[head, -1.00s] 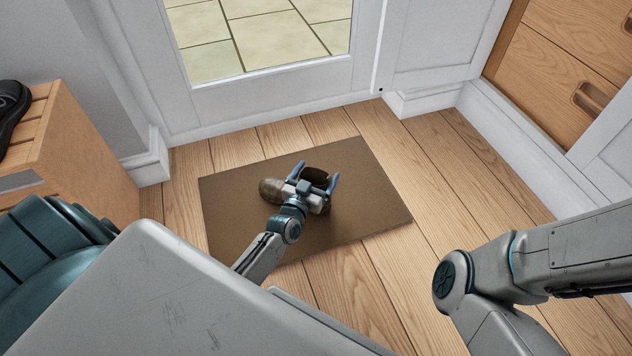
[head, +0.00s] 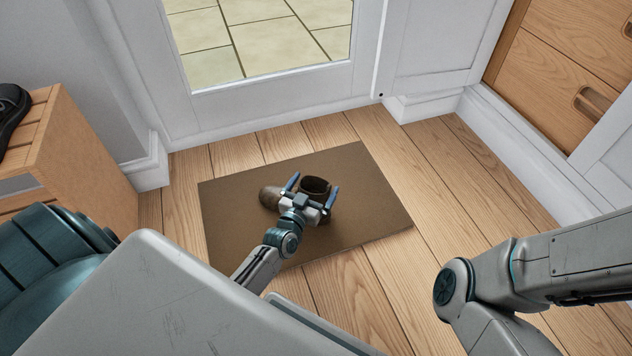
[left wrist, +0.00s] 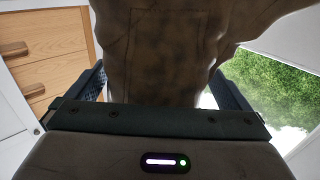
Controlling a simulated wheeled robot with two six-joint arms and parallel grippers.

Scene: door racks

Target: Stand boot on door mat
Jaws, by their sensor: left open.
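A brown boot (head: 269,196) stands upright on the brown door mat (head: 365,205), its toe toward the left and its round opening facing up. My left gripper (head: 314,183) is open at the boot's shaft, one finger on each side. It partly hides the shaft and the heel. In the left wrist view the boot's scuffed shaft (left wrist: 165,50) fills the upper middle, between the open fingers of the left gripper (left wrist: 158,85). I cannot tell whether a finger still touches it. My right arm shows at the right, but its gripper is out of view.
A wooden bench (head: 85,150) with a dark shoe (head: 12,108) on it stands at the left. A white glazed door (head: 270,82) is behind the mat. Wooden drawers (head: 570,75) are at the back right. The wooden floor (head: 440,180) right of the mat is clear.

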